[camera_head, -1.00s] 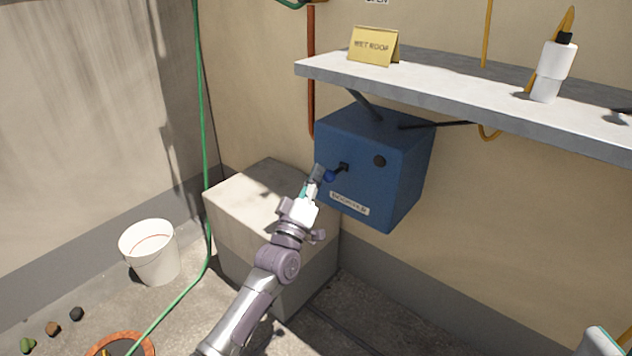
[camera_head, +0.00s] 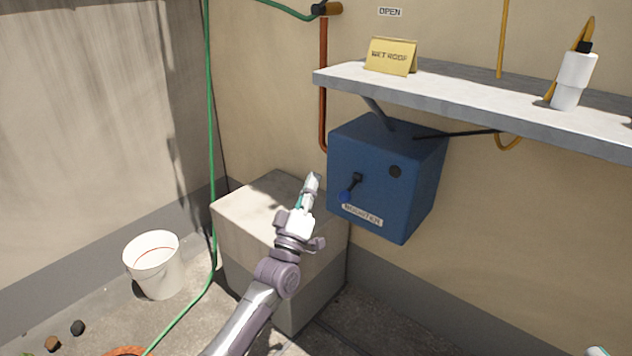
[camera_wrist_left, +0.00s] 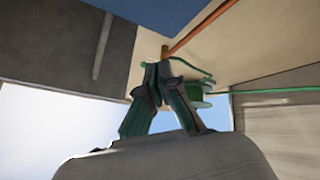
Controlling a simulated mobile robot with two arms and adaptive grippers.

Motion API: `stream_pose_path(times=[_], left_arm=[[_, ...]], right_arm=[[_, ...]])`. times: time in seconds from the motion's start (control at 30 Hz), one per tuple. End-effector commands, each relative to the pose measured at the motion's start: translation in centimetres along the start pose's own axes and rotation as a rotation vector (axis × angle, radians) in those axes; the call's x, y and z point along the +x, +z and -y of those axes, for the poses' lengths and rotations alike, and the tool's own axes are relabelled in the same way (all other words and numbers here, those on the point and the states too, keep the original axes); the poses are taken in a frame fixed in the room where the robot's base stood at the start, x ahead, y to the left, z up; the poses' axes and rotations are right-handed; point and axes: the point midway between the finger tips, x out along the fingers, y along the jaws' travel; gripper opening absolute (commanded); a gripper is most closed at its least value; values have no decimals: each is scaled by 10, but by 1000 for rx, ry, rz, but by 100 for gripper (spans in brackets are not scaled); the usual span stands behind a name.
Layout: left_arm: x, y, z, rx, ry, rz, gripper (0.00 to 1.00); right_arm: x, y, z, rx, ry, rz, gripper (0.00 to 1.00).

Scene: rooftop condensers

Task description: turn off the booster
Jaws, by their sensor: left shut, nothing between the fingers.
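A blue box (camera_head: 400,190), which I take for the booster, is mounted on the wall under the shelf. Its front has a small label (camera_head: 362,215), too blurred to read surely, a round black knob (camera_head: 395,171) and a black lever with a blue knob (camera_head: 345,197). The lever slants steeply down and slightly left from its pivot. My left gripper (camera_head: 314,180) is shut and empty, left of the lever and apart from it. A sliver at the bottom right (camera_head: 598,351) may be my right gripper.
A shelf (camera_head: 450,100) juts out above the box, with a yellow wet-roof sign (camera_head: 391,57) and a white bottle (camera_head: 573,80) on it. A pale block (camera_head: 245,215) stands below left. A white bucket (camera_head: 155,265) and a green hose (camera_head: 211,130) are farther left.

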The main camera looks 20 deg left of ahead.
Motion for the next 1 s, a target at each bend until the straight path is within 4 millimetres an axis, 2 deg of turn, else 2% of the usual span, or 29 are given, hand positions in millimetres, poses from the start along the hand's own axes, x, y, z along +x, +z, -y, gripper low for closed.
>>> stream_pose_path(times=[0.03, 0.1, 0.3, 0.4, 0.6, 1.0], left_arm=[[-18, 9, 6, -2, -12, 15, 0], [-33, 12, 10, -2, -12, 14, 0], [-69, 21, 16, -2, -9, 12, 0], [-80, 24, 19, -1, -9, 11, 0], [-87, 26, 20, -2, -7, 9, 0], [-87, 26, 20, -1, -6, 8, 0]], right_arm=[[5, -1, 0, -1, -1, -5, 40], [7, -2, 0, -1, -2, -5, 40], [11, -2, 0, -1, -2, -5, 40], [12, -3, 0, -1, -2, -5, 40], [13, -3, 0, 0, -2, -5, 40], [13, -3, 0, -1, -2, -6, 40]])
